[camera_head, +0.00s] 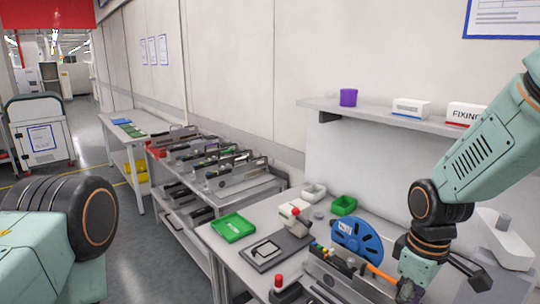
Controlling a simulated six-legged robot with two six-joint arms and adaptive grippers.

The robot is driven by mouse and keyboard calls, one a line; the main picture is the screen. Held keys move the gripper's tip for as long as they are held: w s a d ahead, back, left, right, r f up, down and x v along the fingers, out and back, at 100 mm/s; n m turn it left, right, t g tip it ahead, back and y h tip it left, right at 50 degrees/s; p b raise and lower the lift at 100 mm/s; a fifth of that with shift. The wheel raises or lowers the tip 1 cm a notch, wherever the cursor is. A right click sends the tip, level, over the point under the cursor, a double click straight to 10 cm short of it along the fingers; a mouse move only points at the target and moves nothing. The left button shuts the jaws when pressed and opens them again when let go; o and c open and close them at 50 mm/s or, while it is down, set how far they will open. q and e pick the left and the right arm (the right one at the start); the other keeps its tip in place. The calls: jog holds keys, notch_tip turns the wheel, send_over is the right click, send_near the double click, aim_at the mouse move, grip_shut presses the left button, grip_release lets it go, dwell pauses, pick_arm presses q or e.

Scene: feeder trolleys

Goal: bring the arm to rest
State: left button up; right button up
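My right arm comes in from the right and bends down over the front right of the workbench (225,254). My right gripper (408,291) is at its lower end, close to a grey feeder (340,280) and a blue reel (350,236). Its fingertips are small and partly hidden, so I cannot tell whether it is open or holds anything. My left arm shows only as a teal link and dark joint at the lower left. My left gripper is outside the picture.
A green tray (233,227), a green bin (344,205) and a white bin (314,191) stand on the bench. A shelf (380,115) with a purple cup (348,97) and white boxes is above. A feeder trolley (262,187) stands further left.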

jog(key=s+a+f+m, duration=0.1)
jog(key=s+f+m, duration=0.1)
jog(key=s+f, duration=0.35)
jog(key=s+a+f+m, duration=0.1)
jog(key=s+f, duration=0.1)
jog(key=f, duration=0.7)
jog(key=s+f+m, duration=0.3)
jog(key=s+f, duration=0.1)
jog(key=s, duration=0.6)
jog(key=s+f+m, duration=0.2)
jog(key=s+f, duration=0.3)
jog(key=s, duration=0.4)
notch_tip(320, 180, down, 17)
jog(key=b, duration=1.7)
jog(key=shift+a, duration=0.15)
jog(key=shift+o, duration=0.6)
jog(key=shift+w+f+b, duration=0.15)
jog(key=shift+b, duration=0.15)
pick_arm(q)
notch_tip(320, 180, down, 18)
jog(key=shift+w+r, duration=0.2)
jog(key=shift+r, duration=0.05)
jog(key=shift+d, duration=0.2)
